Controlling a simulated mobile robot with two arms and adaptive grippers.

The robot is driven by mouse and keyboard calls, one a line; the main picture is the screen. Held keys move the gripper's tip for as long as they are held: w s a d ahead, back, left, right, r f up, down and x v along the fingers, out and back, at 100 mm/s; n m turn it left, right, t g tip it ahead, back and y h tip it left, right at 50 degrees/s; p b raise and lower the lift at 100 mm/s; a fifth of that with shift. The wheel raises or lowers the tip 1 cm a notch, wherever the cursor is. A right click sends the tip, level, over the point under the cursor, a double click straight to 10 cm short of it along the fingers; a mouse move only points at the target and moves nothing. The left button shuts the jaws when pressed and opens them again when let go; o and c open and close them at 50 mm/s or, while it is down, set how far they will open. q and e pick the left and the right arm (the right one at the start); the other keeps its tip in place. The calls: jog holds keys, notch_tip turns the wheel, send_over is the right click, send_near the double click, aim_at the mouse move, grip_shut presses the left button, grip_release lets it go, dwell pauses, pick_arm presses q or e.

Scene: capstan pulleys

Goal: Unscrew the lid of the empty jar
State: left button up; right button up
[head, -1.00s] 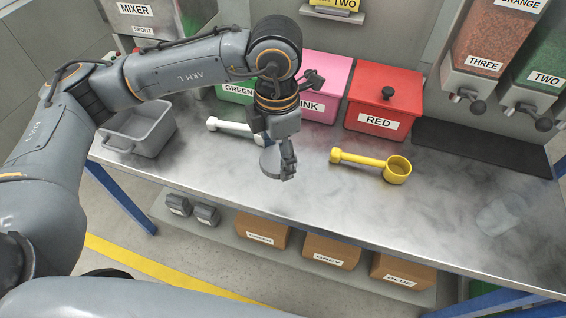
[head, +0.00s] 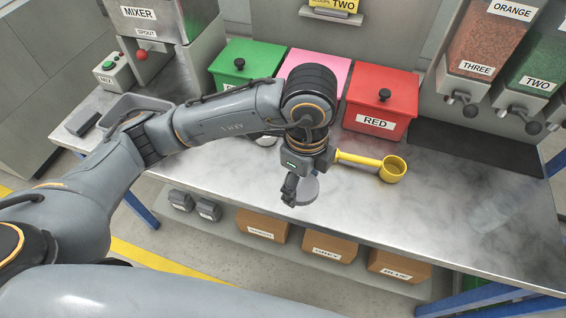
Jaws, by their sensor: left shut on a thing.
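My left gripper (head: 293,190) is held above the front part of the steel table, left of the yellow scoop (head: 392,169). It is shut on a grey round piece (head: 306,192), which looks like a lid. Its fingers and wrist hide part of this piece. No jar shows clearly; a faint pale patch (head: 490,218) on the right of the table could be clear glass or a reflection. My right gripper is not in view.
A red box (head: 381,102), a pink box (head: 318,66) and a green box (head: 246,62) stand along the back. A grey tray (head: 150,103) is partly behind my arm. The table's right front (head: 450,230) is mostly clear.

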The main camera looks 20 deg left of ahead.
pick_arm(q)
jog(key=shift+s+d+n, duration=0.1)
jog(key=shift+n, duration=0.6)
jog(key=w+a+f+p, duration=0.1)
jog(key=w+f, duration=0.2)
jog(key=w, duration=0.1)
jog(key=w+a+f+p, duration=0.1)
jog(key=w+a+f, duration=0.1)
jog(key=w+f, duration=0.1)
jog(key=w+a+f+p, duration=0.1)
jog(key=w+f, duration=0.2)
jog(key=w, duration=0.2)
jog(key=shift+w+a, duration=0.2)
jog(key=shift+a, duration=0.05)
jog(key=shift+w+f, duration=0.15)
jog(key=shift+f, duration=0.1)
jog(key=f, duration=0.1)
jog(key=f+p, duration=0.1)
jog(key=f, duration=0.1)
jog(key=shift+w+a, duration=0.15)
jog(key=shift+w, duration=0.05)
jog(key=shift+f, duration=0.3)
